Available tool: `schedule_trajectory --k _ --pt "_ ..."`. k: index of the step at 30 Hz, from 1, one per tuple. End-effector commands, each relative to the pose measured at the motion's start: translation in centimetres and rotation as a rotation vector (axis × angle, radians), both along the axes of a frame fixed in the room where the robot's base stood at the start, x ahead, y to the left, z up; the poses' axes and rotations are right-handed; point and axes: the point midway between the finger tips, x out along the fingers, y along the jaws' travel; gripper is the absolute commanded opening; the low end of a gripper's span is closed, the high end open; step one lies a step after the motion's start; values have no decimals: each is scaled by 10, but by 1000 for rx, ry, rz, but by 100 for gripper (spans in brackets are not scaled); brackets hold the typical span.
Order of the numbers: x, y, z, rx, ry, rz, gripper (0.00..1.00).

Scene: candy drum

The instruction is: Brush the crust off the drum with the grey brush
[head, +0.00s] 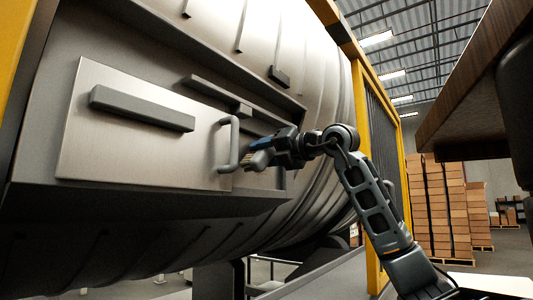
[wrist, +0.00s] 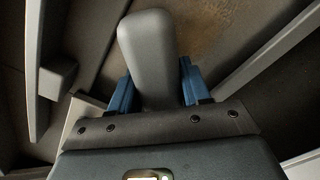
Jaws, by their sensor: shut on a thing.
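My gripper (head: 276,149) is at the frame on the drum's side, its blue fingers shut on the grey brush (head: 257,159). The brush's pale bristle end points left, close to the door handle. In the wrist view the brush's rounded grey body (wrist: 148,45) stands between the blue fingers of my gripper (wrist: 157,76). The big ribbed metal drum (head: 315,75) fills the head view. A brownish, rough patch that looks like crust (wrist: 205,32) lies beyond the brush in the wrist view. I cannot tell whether the bristles touch it.
A flat metal door panel (head: 140,135) with a bar and a grey handle (head: 230,143) sits left of my gripper, beside a recessed dark opening. Metal rails run around it. Yellow posts (head: 385,170) frame the drum. A brown overhang (head: 465,100) is at upper right; stacked boxes (head: 440,205) stand behind.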

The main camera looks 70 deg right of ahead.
Motion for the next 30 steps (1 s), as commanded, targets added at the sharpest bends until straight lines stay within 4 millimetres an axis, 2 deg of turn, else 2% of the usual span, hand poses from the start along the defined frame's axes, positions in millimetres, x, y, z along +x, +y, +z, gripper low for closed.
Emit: schedule_trajectory --k 30 --pt "11 -2 0 0 0 1 23"
